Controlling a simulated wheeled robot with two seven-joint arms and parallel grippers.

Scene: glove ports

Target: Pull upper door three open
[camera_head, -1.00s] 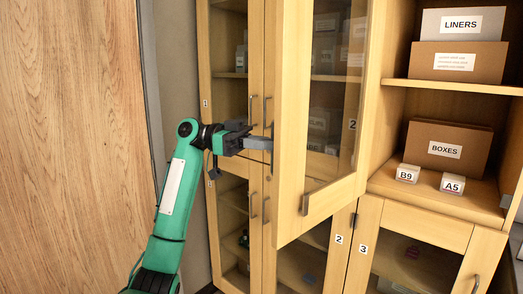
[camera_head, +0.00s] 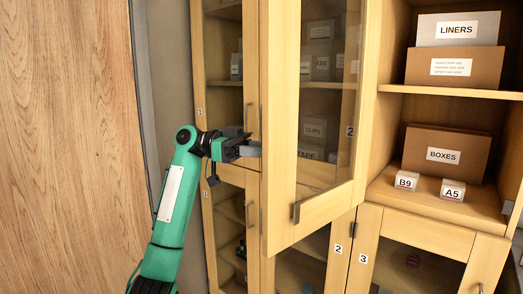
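Upper door three is not clearly identifiable. The upper bay above the lower door marked 3 (camera_head: 430,232) shows open shelves, with only a wood edge and a grey hinge (camera_head: 508,207) at the picture's right side. The upper glass door marked 2 (camera_head: 320,208) stands swung out toward me, its left edge nearest. My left gripper (camera_head: 248,149) is at that left edge, in front of upper door 1 (camera_head: 251,60). Its fingertips reach the door edge, and whether they grip anything is hidden. My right gripper is not in view.
A LINERS box (camera_head: 457,30), a BOXES carton (camera_head: 445,156) and small blocks B9 (camera_head: 406,181) and A5 (camera_head: 453,190) stand on the right shelves. A wooden panel (camera_head: 70,150) fills the left side. Door 2 juts into the space right of my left gripper.

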